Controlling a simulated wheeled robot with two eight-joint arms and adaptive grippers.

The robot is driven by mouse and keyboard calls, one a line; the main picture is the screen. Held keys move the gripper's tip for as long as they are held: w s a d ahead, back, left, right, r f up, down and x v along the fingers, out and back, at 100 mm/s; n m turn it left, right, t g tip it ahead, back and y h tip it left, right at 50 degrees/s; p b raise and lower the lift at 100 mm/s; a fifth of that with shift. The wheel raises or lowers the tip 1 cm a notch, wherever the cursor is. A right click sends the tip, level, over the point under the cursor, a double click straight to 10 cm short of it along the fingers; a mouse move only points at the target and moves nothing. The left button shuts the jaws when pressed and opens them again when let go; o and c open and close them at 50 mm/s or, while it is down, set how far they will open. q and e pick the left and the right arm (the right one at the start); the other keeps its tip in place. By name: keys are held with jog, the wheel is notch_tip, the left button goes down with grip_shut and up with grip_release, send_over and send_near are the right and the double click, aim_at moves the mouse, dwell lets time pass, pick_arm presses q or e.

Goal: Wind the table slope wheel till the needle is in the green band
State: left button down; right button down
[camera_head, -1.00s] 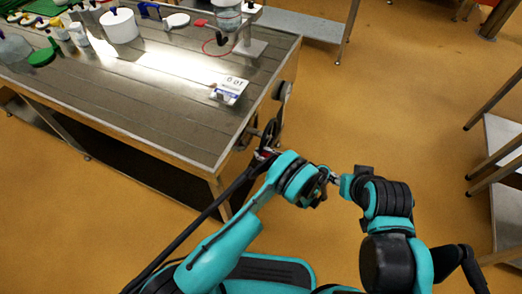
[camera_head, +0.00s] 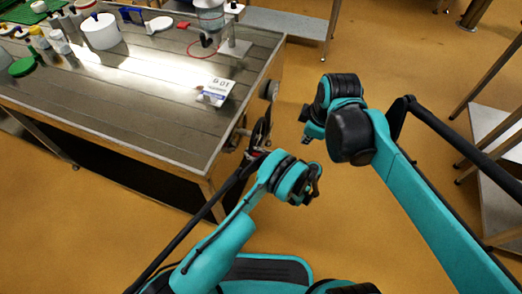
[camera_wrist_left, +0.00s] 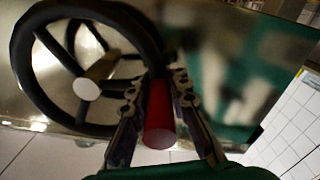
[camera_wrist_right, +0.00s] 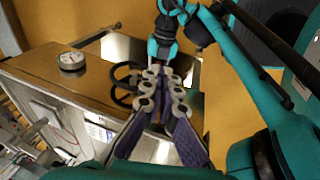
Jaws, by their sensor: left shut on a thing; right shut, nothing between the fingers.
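The black slope wheel (camera_head: 261,131) is on the end of the steel table, with spokes and a pale hub in the left wrist view (camera_wrist_left: 86,89). My left gripper (camera_head: 255,161) is shut on the wheel's red handle (camera_wrist_left: 159,118), which sits between its two fingers in the left wrist view. The round gauge (camera_wrist_right: 71,60) is on the table end beside the wheel; its needle and green band are too small to read. My right gripper (camera_wrist_right: 161,78) is shut and empty, out in front of the table end and apart from the wheel.
The steel table (camera_head: 120,115) carries a sign card (camera_head: 215,92), a white pot (camera_head: 100,31) and several small items. A metal shelf (camera_head: 495,135) stands at the right. The orange floor between is clear.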

jog(key=w+a+f+n+g, duration=0.35)
jog(key=w+a+n, duration=0.4)
jog(key=n, duration=0.25)
jog(key=n+g, duration=0.1)
jog(key=n, duration=0.6)
send_over(261, 155)
notch_tip(261, 155, down, 5)
jog(key=shift+n+h, duration=0.3)
jog(key=shift+n, duration=0.1)
notch_tip(261, 155, down, 13)
jog(key=shift+s, duration=0.15)
jog(key=shift+f, duration=0.4)
pick_arm(q)
jog(key=shift+r, duration=0.1)
pick_arm(e)
jog(key=shift+w+f+t, duration=0.2)
jog(key=shift+f+t, duration=0.05)
jog(key=shift+f, duration=0.35)
